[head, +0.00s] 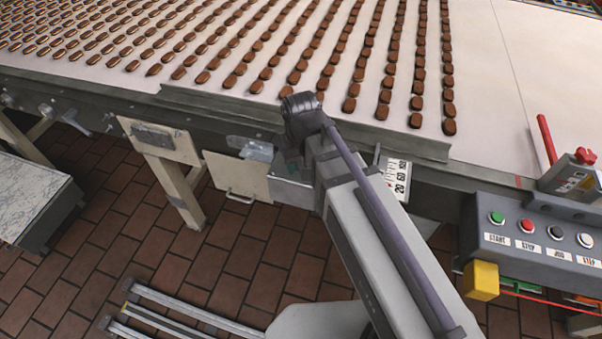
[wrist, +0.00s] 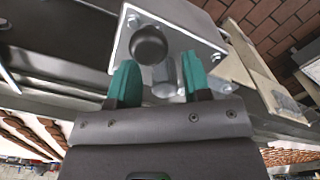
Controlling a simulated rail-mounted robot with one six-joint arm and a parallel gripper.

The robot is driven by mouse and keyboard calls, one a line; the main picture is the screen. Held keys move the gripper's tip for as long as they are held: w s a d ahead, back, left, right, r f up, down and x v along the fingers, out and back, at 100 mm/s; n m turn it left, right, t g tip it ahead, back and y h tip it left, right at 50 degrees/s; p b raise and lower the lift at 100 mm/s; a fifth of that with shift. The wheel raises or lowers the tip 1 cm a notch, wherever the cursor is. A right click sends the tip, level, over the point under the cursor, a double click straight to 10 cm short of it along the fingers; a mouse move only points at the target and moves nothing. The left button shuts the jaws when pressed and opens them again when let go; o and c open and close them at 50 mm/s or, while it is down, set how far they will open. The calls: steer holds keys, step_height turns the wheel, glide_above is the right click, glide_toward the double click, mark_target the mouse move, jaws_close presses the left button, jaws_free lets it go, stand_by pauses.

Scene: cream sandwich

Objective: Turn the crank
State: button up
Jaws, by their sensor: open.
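In the wrist view, my gripper (wrist: 158,82) has two teal fingertips spread apart, with nothing clamped between them. A dark round knob (wrist: 149,45), which looks like the crank's handle, lies just beyond the fingertips, in front of a pale metal plate (wrist: 190,40). A short grey metal cylinder (wrist: 166,77) shows behind the gap between the fingers. I cannot tell how the knob and cylinder join. In the head view, my arm reaches to the conveyor's near side and hides the gripper and the crank.
The conveyor (head: 500,70) carries rows of chocolate-coated pieces. A control panel (head: 540,235) with several buttons stands at right, a red lever (head: 547,139) above it. A marble-topped table (head: 35,205) is at left. Metal rails (head: 175,310) lie on the brick floor.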

steer(key=shift+c, duration=0.3)
jaws_close()
stand_by(0.3)
